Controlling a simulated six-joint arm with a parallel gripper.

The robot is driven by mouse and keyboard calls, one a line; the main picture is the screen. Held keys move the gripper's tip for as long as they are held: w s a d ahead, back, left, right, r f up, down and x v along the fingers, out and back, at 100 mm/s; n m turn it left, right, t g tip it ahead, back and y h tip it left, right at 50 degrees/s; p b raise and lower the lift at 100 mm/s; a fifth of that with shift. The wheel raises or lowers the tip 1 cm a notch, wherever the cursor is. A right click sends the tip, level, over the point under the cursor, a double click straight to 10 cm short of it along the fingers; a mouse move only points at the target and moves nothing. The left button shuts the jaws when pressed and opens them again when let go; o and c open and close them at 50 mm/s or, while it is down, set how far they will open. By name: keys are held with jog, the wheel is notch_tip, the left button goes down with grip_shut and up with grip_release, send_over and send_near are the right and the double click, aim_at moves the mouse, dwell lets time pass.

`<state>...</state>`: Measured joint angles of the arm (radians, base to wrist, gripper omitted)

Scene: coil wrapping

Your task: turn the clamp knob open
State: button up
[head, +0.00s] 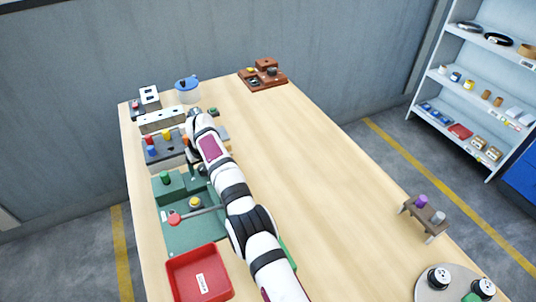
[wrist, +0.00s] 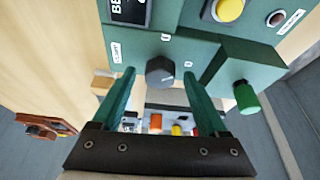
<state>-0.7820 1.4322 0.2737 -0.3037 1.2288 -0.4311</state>
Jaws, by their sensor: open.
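The dark grey clamp knob (wrist: 160,71) sits on the face of the green machine (wrist: 105,22), with a small white label (wrist: 116,52) to its left and small marks around it. My gripper (wrist: 160,75) is open, and in the wrist view its two teal fingers stand on either side of the knob, with a gap on each side. I cannot tell how deep the fingertips reach around it. In the head view the green machine (head: 190,238) stands on the table's left part, and my arm hides the knob and most of my gripper.
The machine carries a yellow button (wrist: 229,9), a green knob (wrist: 246,98) and a red-ended lever (head: 174,219). A red tray (head: 190,290) stands in front. Behind is a block with coloured pegs (head: 152,151). The table's middle right (head: 320,170) is clear.

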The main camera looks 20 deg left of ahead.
jog(key=v, duration=1.6)
jog(key=w+a+f+m, duration=0.1)
jog(key=f, duration=0.4)
jog(key=w+a+f, duration=0.1)
jog(key=a+f, duration=0.1)
jog(key=f, duration=0.3)
jog(key=w+a+f+m, duration=0.1)
jog(key=f, duration=0.4)
jog(key=shift+w+a+f+m+t+h, duration=0.15)
jog(key=shift+w+a+m+t+h, duration=0.15)
jog(key=shift+w, duration=0.1)
jog(key=shift+d+n, duration=0.1)
jog(key=shift+n, duration=0.7)
jog(key=s+d+r+n, duration=0.1)
jog(key=s+d+r, duration=0.1)
jog(key=r, duration=0.6)
jog(key=s+d+r, duration=0.2)
jog(key=d+r, duration=0.1)
jog(key=r, duration=0.4)
jog(key=s+d+r+m, duration=0.2)
jog(key=d+r+m, duration=0.1)
jog(key=d, duration=0.7)
jog(key=s+d+r+m+g, duration=0.1)
jog(key=s+d+r+m, duration=0.1)
jog(key=d, duration=0.9)
jog(key=shift+r+m+g+h, duration=0.3)
jog(key=shift+r+m, duration=0.2)
jog(key=shift+r, duration=0.25)
jog(key=shift+s, duration=0.15)
